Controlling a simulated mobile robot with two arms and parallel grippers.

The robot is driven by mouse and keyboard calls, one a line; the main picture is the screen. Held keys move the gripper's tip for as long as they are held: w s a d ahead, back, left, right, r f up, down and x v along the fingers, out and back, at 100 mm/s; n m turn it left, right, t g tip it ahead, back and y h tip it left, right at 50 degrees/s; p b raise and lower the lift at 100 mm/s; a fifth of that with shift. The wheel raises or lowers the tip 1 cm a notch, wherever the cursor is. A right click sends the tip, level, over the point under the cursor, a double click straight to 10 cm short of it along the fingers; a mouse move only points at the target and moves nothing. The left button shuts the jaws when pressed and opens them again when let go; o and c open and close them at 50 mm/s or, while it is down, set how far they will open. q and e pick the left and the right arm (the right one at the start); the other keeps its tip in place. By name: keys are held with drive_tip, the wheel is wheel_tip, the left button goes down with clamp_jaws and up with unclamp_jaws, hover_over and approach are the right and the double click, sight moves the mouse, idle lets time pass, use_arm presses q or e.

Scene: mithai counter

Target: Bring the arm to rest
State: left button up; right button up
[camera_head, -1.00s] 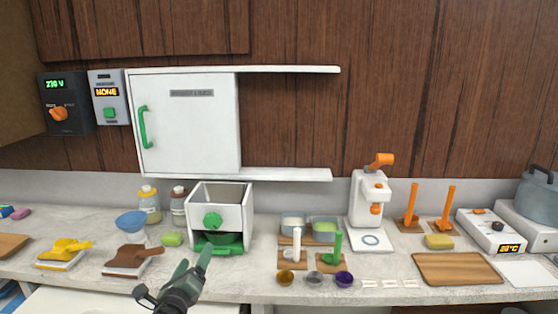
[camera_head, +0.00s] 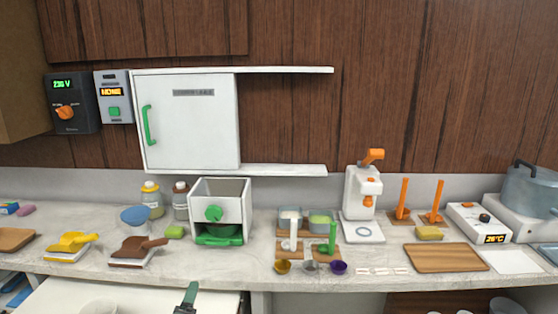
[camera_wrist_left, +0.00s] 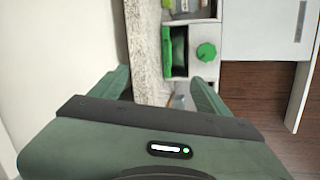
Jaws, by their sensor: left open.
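My left gripper (camera_head: 188,298) shows at the bottom edge of the head view, in front of and below the counter's front edge. In the left wrist view its two fingers (camera_wrist_left: 160,90) are spread apart with nothing held between them. Most of the left arm is out of the head view. My right gripper is in neither view.
The counter (camera_head: 180,270) runs across the view. A white box with a green knob (camera_head: 234,208) stands behind the gripper; it also shows in the wrist view (camera_wrist_left: 194,42). Brown and yellow scoops lie to the left. A white open drawer or shelf (camera_head: 60,297) is below.

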use_arm(q)
drive_tip(key=s+d+f+n+g+h, duration=0.1)
drive_tip(key=s+f+n+g, duration=0.4)
drive_tip(key=s, duration=0.7)
drive_tip(key=s+f+n+g, duration=0.3)
drive_tip(key=s+n, duration=0.4)
drive_tip(key=s, duration=0.4)
drive_tip(key=s+d+f+n+g+h, duration=0.1)
drive_tip(key=s+f+n+g, duration=0.4)
drive_tip(key=s, duration=0.7)
wheel_tip(320, 180, down, 24)
drive_tip(key=s, duration=0.2)
drive_tip(key=s+a+f+g, duration=0.1)
drive_tip(key=s+a+f, duration=0.2)
drive_tip(key=s+f, duration=1.3)
drive_tip(key=shift+s+a+f, duration=0.15)
drive_tip(key=shift+s+a, duration=0.05)
drive_tip(key=shift+s, duration=0.15)
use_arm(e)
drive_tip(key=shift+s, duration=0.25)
use_arm(q)
drive_tip(key=shift+c, duration=0.2)
